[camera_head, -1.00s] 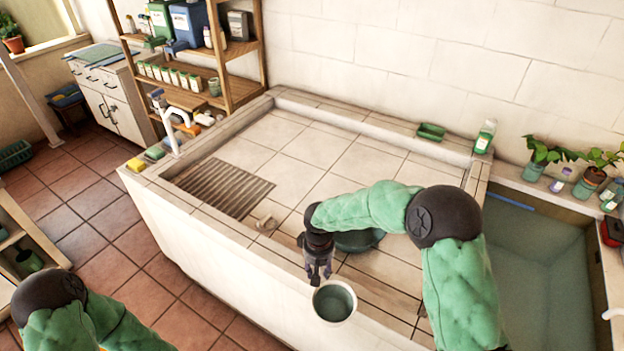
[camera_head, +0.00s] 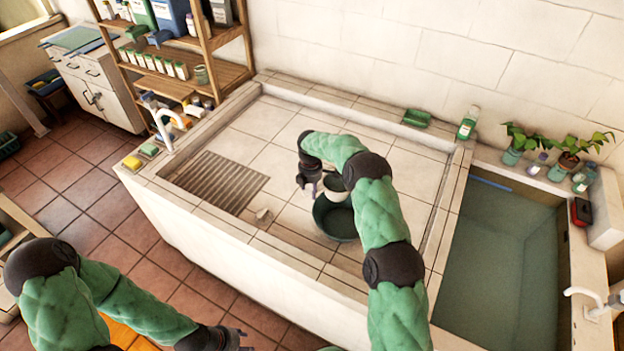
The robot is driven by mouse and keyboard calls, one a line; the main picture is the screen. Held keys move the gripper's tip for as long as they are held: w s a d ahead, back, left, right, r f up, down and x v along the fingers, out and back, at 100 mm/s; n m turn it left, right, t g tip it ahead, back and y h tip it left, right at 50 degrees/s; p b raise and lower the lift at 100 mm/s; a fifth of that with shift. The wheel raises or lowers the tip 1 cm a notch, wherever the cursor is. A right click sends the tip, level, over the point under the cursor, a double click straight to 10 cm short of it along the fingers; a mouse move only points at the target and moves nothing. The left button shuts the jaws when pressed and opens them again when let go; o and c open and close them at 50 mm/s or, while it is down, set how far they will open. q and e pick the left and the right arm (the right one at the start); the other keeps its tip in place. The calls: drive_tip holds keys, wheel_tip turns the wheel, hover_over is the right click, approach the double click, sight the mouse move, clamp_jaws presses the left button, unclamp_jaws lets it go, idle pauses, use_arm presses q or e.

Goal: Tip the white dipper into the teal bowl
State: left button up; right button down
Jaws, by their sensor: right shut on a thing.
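The white dipper (camera_head: 335,190) is held by my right gripper (camera_head: 318,186) over the basin floor, and its mouth faces up toward the camera with a dark inside. The teal bowl (camera_head: 336,222) sits on the tiles just below and in front of the dipper in the picture, partly covered by it and by my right arm. My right gripper is shut on the dipper's side, at the bowl's far rim. My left gripper (camera_head: 240,338) shows at the bottom edge, away from both; its fingers are too cut off and dark to read.
A slatted drain grate (camera_head: 215,182) lies in the left of the tiled basin, with a small pale object (camera_head: 263,215) beside it. A white tap (camera_head: 168,128) stands at the left rim. A water trough (camera_head: 500,260) lies to the right. Tiles behind the bowl are clear.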

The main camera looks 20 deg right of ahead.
drive_tip(key=t+p, duration=0.1)
drive_tip(key=t, duration=0.1)
drive_tip(key=f+n+t+y+p, duration=0.1)
drive_tip(key=d+f+t+p, duration=0.1)
drive_tip(key=t, duration=0.1)
drive_tip(key=shift+w+n+t, duration=0.2)
drive_tip(key=shift+n+t, duration=0.1)
drive_tip(key=shift+n, duration=0.1)
drive_tip(key=shift+b, duration=0.5)
drive_tip(key=t+b, duration=0.1)
drive_tip(key=b, duration=0.1)
drive_tip(key=t+b, duration=0.1)
drive_tip(key=b, duration=0.2)
drive_tip(key=shift+s+r+y, duration=0.2)
drive_tip(key=shift+y, duration=0.1)
drive_tip(key=shift+s+d+f+t+b, duration=0.1)
drive_tip(key=shift+s+t+b, duration=0.15)
drive_tip(key=shift+t+b, duration=0.45)
drive_tip(key=s+f+t+y+b, duration=0.1)
drive_tip(key=t+b, duration=0.4)
drive_tip(key=b, duration=0.7)
drive_tip(key=s+d+f+t+y+b, duration=0.1)
drive_tip(key=s+t+b, duration=0.3)
drive_tip(key=b, duration=0.9)
drive_tip(key=shift+s+f+t+y, duration=0.3)
drive_tip(key=shift+s+f+t, duration=0.05)
drive_tip(key=shift+t, duration=0.75)
idle(0.5)
